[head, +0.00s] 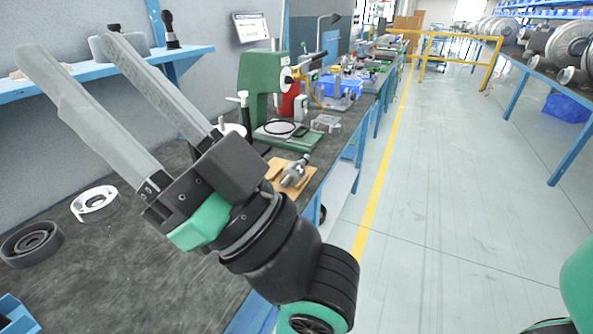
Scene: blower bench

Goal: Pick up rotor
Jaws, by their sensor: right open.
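My right gripper (68,50) fills the left and middle of the head view. Its two long grey fingers point to the upper left and stand apart, with nothing seen between them. A small metal part with a shaft, which looks like the rotor (295,172), lies on a tan wooden block (272,171) on the bench. It is just right of the gripper body and far from the fingertips. The gripper body partly covers the block. My left gripper is not in view.
On the dark bench top (130,270) lie a silver ring (80,214) and a dark round housing (17,260). A blue bin (18,315) stands at the lower left. A green press (258,90) stands behind the block. A blue shelf (30,88) runs along the wall.

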